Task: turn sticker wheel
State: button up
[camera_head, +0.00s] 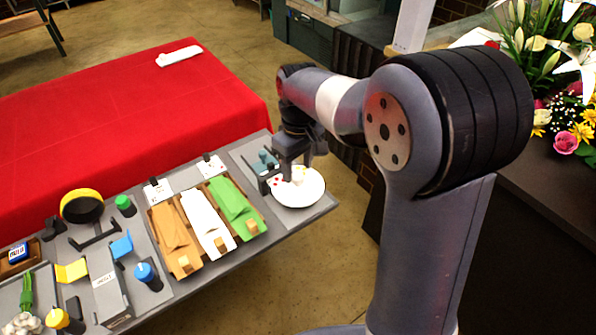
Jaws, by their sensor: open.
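The sticker wheel appears to be the white round disc (308,191) with small red marks, at the right end of the grey station. My gripper (291,174) points down over the disc's far left part. It is open, and a pale knob-like piece (298,174) shows by its fingers. I cannot tell whether the fingers touch the piece or the disc. My gripper hides part of the disc's far side.
Orange (173,238), white (208,222) and green (235,207) wrapper-like sheets lie left of the disc. A blue-topped cylinder (146,272) and a black ring with a yellow rim (82,206) stand farther left. A red-covered table (130,110) lies behind. Flowers (565,125) stand at right.

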aim_at(298, 181)
jog(key=shift+f, duration=1.2)
jog(key=shift+c, duration=0.6)
jog(key=c, duration=0.9)
